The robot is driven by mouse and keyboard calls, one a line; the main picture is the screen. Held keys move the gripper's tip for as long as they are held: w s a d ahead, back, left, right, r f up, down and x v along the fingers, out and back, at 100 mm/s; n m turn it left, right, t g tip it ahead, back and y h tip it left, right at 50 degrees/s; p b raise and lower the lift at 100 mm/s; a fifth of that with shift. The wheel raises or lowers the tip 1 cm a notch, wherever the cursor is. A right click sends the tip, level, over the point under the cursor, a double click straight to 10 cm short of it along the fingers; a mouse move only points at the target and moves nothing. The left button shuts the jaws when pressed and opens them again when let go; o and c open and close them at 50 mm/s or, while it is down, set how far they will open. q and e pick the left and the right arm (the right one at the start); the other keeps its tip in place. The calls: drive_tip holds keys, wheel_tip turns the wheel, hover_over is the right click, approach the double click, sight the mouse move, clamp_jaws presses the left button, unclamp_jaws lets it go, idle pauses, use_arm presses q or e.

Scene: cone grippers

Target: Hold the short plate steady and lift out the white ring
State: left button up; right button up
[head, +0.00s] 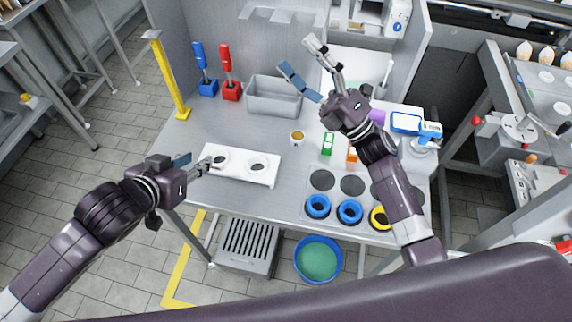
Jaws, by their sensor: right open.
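The short white plate (238,176) lies on the grey table, left of centre. It has two round places with dark centres. A white ring seems to sit around the right one (258,167), but white on white makes its edge hard to tell; the left one (221,158) is partly beside my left gripper. My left gripper (199,161) is at the plate's left end, its fingertips close to or touching the edge; whether they close on it cannot be told. My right gripper (305,69) is open and empty, raised over the back of the table, away from the plate.
A grey bin (275,97), a yellow post (170,80) and blue (205,72) and red (229,75) tools stand behind. A small cup (297,137) is right of the plate. Blue rings (318,206) and a yellow ring (380,217) lie at the front right. Table between plate and bin is clear.

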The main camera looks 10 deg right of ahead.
drive_tip(key=s+a+f+n+g, duration=0.2)
drive_tip(key=a+f+n+g, duration=0.2)
drive_tip(key=f+n+g, duration=0.25)
drive_tip(key=n+g+h, duration=0.2)
drive_tip(key=n+g, duration=0.1)
drive_tip(key=n, duration=0.3)
hover_over(268, 167)
drive_tip(key=w+d, duration=0.2)
wheel_tip(268, 167, down, 8)
drive_tip(key=s+f+n+g+h, duration=0.1)
drive_tip(key=f+n, duration=0.1)
drive_tip(key=f, duration=0.2)
drive_tip(key=s+d+f+n+h, duration=0.1)
drive_tip(key=f+n, duration=0.1)
drive_tip(key=f, duration=0.2)
drive_tip(key=s+d+f+n+g+h, duration=0.1)
drive_tip(key=s+f+n, duration=0.1)
drive_tip(key=f+n, duration=0.1)
drive_tip(key=shift+d+f+g+h, duration=0.15)
drive_tip(key=shift+f+g+h, duration=0.25)
drive_tip(key=shift+f, duration=0.3)
drive_tip(key=x, duration=0.7)
drive_tip(key=shift+w+a+f, duration=0.15)
drive_tip(key=shift+w+a, duration=0.05)
drive_tip(key=shift+a, duration=0.05)
use_arm(q)
drive_tip(key=shift+o, duration=0.4)
use_arm(e)
drive_tip(key=c, duration=1.5)
